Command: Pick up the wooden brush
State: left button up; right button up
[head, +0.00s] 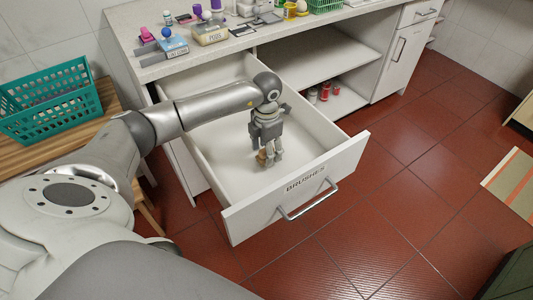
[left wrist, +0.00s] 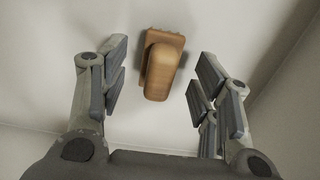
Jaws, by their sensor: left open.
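The wooden brush (left wrist: 161,66) lies on the white floor of an open drawer (head: 213,160) whose front is labelled "BRUSHES". In the left wrist view it is a brown wooden block with a raised handle and a ridged far edge. In the head view only a small brown part of the brush (head: 262,157) shows beside the gripper fingers. My left gripper (head: 269,161) points down into the drawer above the brush. In the left wrist view its fingers (left wrist: 161,90) are open, one on each side of the brush and apart from it. My right gripper is not in view.
The drawer's walls and its front with a bar handle (head: 306,200) surround the gripper. The counter (head: 146,70) above holds boxes and bottles. A teal basket (head: 48,98) stands at left. Red bottles (head: 325,92) stand on a shelf. The rest of the drawer looks empty.

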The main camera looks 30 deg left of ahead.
pick_arm(q)
notch_tip(320, 180, down, 2)
jog(key=shift+f, duration=0.1)
jog(key=c, duration=1.1)
notch_tip(320, 180, up, 10)
jog(key=shift+r+b, duration=0.15)
jog(key=shift+b, duration=0.2)
